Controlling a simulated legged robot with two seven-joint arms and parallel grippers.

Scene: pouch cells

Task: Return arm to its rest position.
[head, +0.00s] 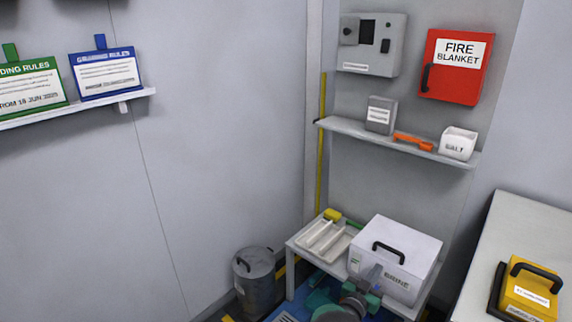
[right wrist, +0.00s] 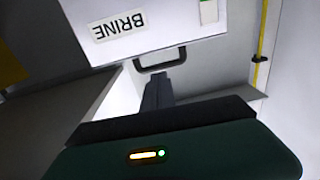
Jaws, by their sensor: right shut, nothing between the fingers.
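My right gripper (head: 373,272) shows at the bottom of the head view, in front of the white box marked BRINE (head: 395,262). In the right wrist view my right gripper (right wrist: 156,80) has its fingers together with nothing between them. The BRINE box (right wrist: 150,28) fills the top of that view, upside down, with its dark handle (right wrist: 161,60) beyond the fingertips. I cannot tell how far the fingertips are from the box. My left gripper is not in view.
A white table (head: 297,245) carries the box and a ribbed tray (head: 325,238). A grey lidded bin (head: 255,280) stands left of it. A yellow case (head: 528,290) sits on the right counter (head: 510,235). A wall shelf (head: 400,143) holds a salt tub (head: 458,144) and an orange tool (head: 412,141).

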